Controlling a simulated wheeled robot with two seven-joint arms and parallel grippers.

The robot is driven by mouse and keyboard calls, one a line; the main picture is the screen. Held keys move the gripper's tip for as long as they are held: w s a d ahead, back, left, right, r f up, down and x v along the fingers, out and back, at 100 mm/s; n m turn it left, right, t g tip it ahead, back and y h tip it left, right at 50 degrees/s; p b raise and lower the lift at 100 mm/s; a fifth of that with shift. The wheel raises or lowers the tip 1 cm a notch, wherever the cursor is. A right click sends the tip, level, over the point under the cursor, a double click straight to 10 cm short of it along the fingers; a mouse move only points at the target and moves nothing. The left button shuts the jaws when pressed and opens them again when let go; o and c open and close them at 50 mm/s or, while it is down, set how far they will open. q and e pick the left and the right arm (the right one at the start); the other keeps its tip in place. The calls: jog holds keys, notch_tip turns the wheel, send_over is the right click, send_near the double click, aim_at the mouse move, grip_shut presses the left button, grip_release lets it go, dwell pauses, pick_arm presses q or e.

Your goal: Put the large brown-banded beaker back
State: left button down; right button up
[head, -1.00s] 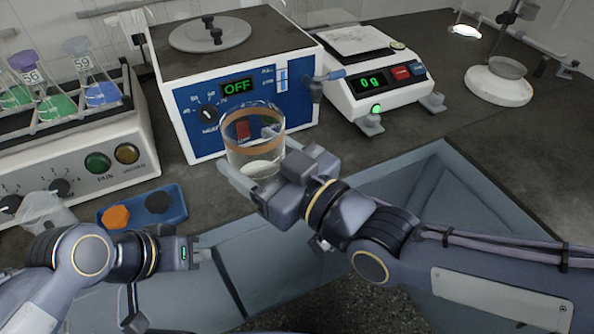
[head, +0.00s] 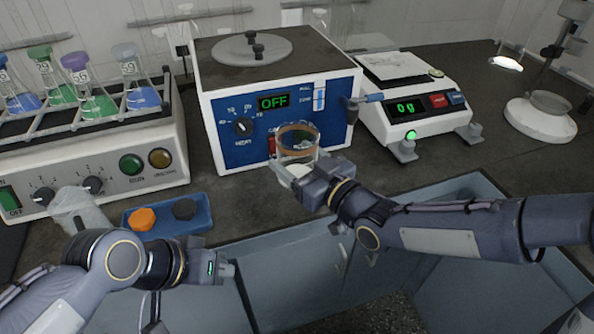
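The large beaker (head: 297,140) is clear glass with a brown band near its top, and it stands upright in front of the blue panel of the sieve shaker. My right gripper (head: 296,168) reaches in from the right and is shut on the beaker, with fingers on either side of its lower part. Whether the beaker's base touches the bench is not clear. My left gripper (head: 229,270) is low in front of the bench, away from the beaker; the gap between its fingers cannot be made out.
The boxy device (head: 222,148) reads OFF. A balance (head: 437,121) reading 0 g stands to its right. A flask shaker (head: 60,170) is at left. A blue tray (head: 200,224) with orange and dark pieces and a translucent container (head: 78,208) lie in front. Bench (head: 460,155) is clear below the balance.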

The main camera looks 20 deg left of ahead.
aim_at(297, 172)
jog(key=shift+f, duration=1.5)
jog(key=shift+f+b, duration=0.2)
jog(key=shift+b, duration=0.35)
jog(key=o, duration=1.3)
jog(key=shift+r, duration=0.1)
jog(key=shift+r+p, duration=0.25)
jog(key=shift+p, duration=0.2)
jog(key=v, duration=1.2)
jog(key=shift+f, duration=0.25)
